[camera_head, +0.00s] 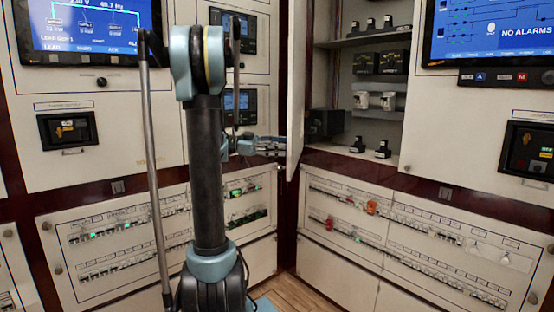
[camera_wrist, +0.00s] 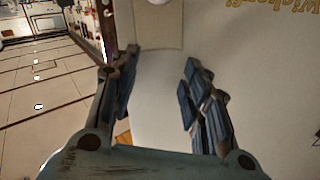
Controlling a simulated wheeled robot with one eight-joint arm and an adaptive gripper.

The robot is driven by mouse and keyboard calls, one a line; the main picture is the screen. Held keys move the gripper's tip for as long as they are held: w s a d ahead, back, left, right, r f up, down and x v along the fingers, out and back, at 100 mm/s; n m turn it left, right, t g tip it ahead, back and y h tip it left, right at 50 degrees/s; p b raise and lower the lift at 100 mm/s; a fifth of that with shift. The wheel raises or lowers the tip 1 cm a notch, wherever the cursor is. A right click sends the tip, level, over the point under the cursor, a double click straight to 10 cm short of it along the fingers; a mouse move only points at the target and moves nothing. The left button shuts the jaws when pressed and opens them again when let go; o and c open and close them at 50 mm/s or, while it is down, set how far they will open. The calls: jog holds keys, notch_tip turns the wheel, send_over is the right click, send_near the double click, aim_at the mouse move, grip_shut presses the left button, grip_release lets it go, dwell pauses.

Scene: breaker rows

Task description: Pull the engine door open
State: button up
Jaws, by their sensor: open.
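The engine door appears to be the narrow white panel (camera_head: 297,80) in the head view, seen almost edge-on at the left of an open cabinet. It stands swung away from the opening, and shelves show inside. My gripper (camera_head: 270,147) is beside the lower part of this panel, small and partly lost against the background. In the wrist view my gripper (camera_wrist: 163,98) has its fingers spread apart, with a pale panel surface (camera_wrist: 160,75) behind and between them. Nothing is clearly held. I cannot tell whether the fingers touch the panel.
The open cabinet holds shelves (camera_head: 375,93) with black and white devices. A dark box (camera_head: 325,123) sits at its lower left. Breaker rows (camera_head: 345,200) line the lower panels, and a screen (camera_head: 490,30) hangs at right. A strip of wooden floor (camera_head: 305,288) is clear.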

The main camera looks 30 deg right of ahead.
jog(key=shift+r, duration=0.7)
jog(key=shift+c, duration=0.6)
